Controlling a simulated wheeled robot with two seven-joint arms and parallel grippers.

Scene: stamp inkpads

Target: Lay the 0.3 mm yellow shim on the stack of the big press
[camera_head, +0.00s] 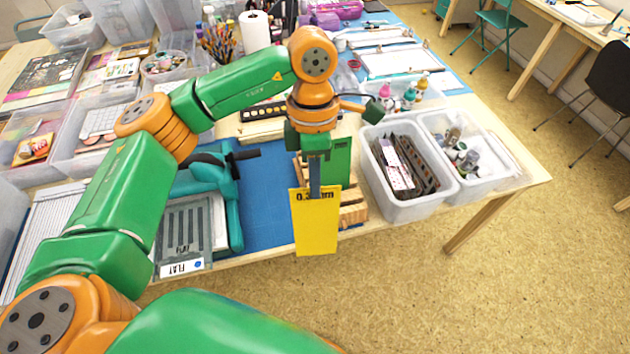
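The yellow shim (316,228) hangs upright below my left gripper (315,182), its printed label partly covered by the finger. The fingers are shut on its top edge and hold it in front of the wooden rack (354,207). A green plate (341,160) stands upright just behind the gripper. A teal press (231,205) with a black handle stands to the left, partly hidden by my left arm; I cannot tell whether it is the big press, and its stack is not clear. My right gripper is not in view.
A blue mat (265,215) lies bare between press and shim. Clear bins (408,211) of tools and bottles stand at right.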

